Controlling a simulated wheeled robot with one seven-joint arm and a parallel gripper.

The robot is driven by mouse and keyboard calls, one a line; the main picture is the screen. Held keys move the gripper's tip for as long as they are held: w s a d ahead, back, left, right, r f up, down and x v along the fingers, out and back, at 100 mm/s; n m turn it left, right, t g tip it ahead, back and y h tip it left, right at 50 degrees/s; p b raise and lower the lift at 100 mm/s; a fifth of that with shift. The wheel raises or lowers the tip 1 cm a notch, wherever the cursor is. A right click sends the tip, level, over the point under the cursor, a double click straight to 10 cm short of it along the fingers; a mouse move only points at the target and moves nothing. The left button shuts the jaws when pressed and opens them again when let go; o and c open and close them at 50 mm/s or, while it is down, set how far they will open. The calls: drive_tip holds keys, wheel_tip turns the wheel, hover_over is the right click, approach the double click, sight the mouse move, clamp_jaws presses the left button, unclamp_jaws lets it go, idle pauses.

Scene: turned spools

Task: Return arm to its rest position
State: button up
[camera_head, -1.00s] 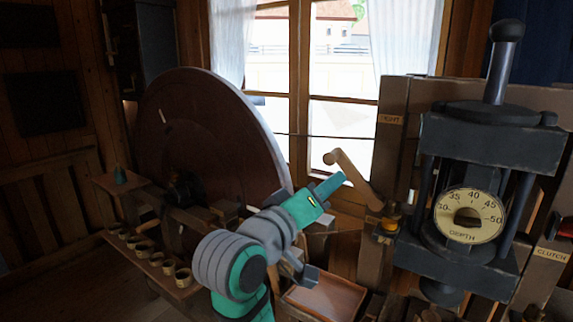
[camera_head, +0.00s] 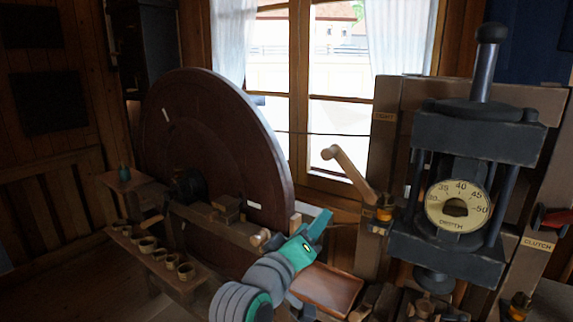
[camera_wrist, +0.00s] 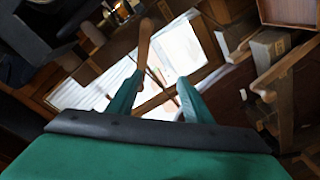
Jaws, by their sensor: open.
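My gripper (camera_head: 318,226) is at the end of my green and grey arm, low in the middle of the head view. It is in front of the window wall, left of the wooden crank handle. In the wrist view my gripper (camera_wrist: 152,98) shows two green fingers spread apart with nothing between them. The wooden crank handle (camera_head: 347,170) stands tilted beyond it, and the handle also shows past the fingers in the wrist view (camera_wrist: 145,45).
A large dark wheel (camera_head: 215,140) stands at left, with several small cups (camera_head: 148,246) on a shelf before it. A press with a depth dial (camera_head: 458,206) stands at right. A red clutch lever (camera_head: 551,221) is at the far right. A shallow tray (camera_head: 328,290) lies beside my arm.

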wheel_tip(320, 180, down, 19)
drive_tip(key=s+a+n+y, duration=0.2)
drive_tip(key=s+a+y, duration=0.1)
drive_tip(key=s+a+f+y, duration=0.35)
drive_tip(key=s+f, duration=0.85)
drive_tip(key=f, duration=0.4)
drive_tip(key=s+f+m+y, duration=0.1)
drive_tip(key=s+f, duration=0.2)
drive_tip(key=s, duration=0.5)
drive_tip(key=s+f+m+y, duration=0.1)
drive_tip(key=s+f+m, duration=0.15)
drive_tip(key=s, duration=0.55)
drive_tip(key=s+d+m, duration=0.1)
drive_tip(key=s+m, duration=0.1)
drive_tip(key=s, duration=1.2)
drive_tip(key=shift+s+r, duration=0.35)
